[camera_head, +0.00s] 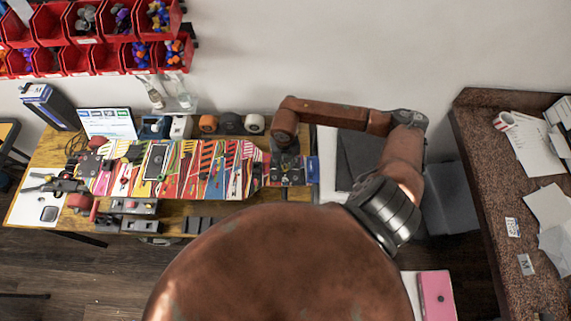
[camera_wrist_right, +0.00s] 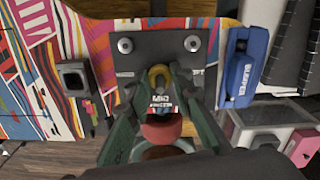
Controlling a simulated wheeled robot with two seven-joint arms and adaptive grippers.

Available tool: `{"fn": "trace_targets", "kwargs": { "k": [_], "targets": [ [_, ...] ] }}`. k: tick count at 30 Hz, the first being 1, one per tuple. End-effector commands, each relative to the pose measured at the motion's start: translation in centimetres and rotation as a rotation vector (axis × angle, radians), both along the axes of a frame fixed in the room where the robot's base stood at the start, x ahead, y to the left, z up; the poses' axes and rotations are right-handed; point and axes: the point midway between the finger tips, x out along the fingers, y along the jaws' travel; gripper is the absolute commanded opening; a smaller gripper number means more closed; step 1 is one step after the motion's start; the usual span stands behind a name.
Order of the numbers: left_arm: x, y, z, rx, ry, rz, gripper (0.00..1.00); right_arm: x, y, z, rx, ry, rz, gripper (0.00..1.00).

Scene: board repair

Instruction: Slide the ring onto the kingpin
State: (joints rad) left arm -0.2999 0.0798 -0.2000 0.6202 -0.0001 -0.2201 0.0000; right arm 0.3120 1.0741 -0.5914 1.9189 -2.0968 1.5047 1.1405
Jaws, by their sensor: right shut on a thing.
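The skateboard deck (camera_head: 190,168) lies on the wooden bench with its colourful graphic up. At its right end is a dark truck baseplate (camera_wrist_right: 110,25) with bolts, also visible in the head view (camera_head: 292,178). My right gripper (camera_wrist_right: 159,85), with green fingers, is over this plate, shown small in the head view (camera_head: 286,160). Its fingertips are shut on a small yellow ring (camera_wrist_right: 159,73). The kingpin cannot be made out; the fingers and ring cover that area. A red round part (camera_wrist_right: 162,130) shows between the fingers, nearer the camera. My left gripper is not in view.
A blue block marked BUMPER (camera_wrist_right: 245,68) stands right of the plate. A small dark square holder (camera_wrist_right: 73,77) is on its left. Loose wheels (camera_head: 231,123) line the bench back. Red bins (camera_head: 108,60) hang on the wall. A brown desk (camera_head: 490,190) stands right.

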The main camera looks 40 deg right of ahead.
Motion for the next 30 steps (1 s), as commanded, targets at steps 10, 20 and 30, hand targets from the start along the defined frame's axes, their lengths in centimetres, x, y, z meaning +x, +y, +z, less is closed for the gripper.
{"fn": "trace_targets", "kwargs": {
  "k": [10,20,30],
  "targets": [
    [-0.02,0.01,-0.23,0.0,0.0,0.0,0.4,0.01,0.0,-0.22,0.0,0.0,0.0,0.03],
    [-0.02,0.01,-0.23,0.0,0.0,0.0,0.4,0.01,-0.01,-0.23,0.0,0.0,0.0,0.34],
    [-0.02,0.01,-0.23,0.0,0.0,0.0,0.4,-0.01,-0.01,-0.24,0.0,0.0,0.0,0.37]
  ]
}}
